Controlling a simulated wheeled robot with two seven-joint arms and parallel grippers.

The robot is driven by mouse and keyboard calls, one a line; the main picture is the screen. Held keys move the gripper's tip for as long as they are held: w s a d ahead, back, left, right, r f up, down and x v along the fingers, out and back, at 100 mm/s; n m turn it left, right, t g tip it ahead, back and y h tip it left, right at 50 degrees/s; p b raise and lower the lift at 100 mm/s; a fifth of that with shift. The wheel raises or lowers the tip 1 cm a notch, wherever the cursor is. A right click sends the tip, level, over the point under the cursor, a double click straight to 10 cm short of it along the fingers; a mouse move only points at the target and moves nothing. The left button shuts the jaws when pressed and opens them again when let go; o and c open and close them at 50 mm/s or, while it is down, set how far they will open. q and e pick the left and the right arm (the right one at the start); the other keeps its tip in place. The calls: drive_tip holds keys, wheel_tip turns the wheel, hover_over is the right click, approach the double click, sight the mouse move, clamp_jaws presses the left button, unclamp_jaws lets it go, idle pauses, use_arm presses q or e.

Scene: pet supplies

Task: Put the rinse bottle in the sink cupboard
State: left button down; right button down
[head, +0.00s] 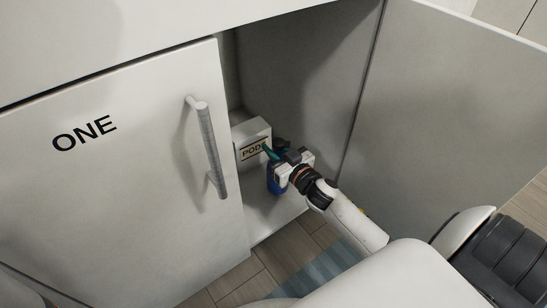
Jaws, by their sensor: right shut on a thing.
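The rinse bottle (274,183) is blue with a teal tip and is partly hidden behind my right gripper. My right gripper (279,167) is shut on it, inside the cupboard (265,215) and close above its floor. I cannot tell whether the bottle touches the floor. The cupboard's right door (455,115) stands wide open, and its left door (110,185), marked ONE, is shut. My left gripper is not in view.
A white box labelled PODS (252,134) stands in the cupboard just behind and left of the bottle. A grey bar handle (207,150) sticks out from the left door, near the opening. A blue striped mat (325,275) lies on the wooden floor in front.

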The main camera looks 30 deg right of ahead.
wheel_tip(320, 180, down, 3)
drive_tip(key=shift+r+b, duration=0.2)
drive_tip(key=shift+b, duration=0.75)
drive_tip(key=shift+r, duration=0.15)
drive_tip(key=c, duration=1.6)
unclamp_jaws()
drive_tip(key=shift+f, duration=0.25)
drive_tip(key=o, duration=0.5)
drive_tip(key=shift+c, duration=0.2)
drive_tip(key=shift+r, duration=0.15)
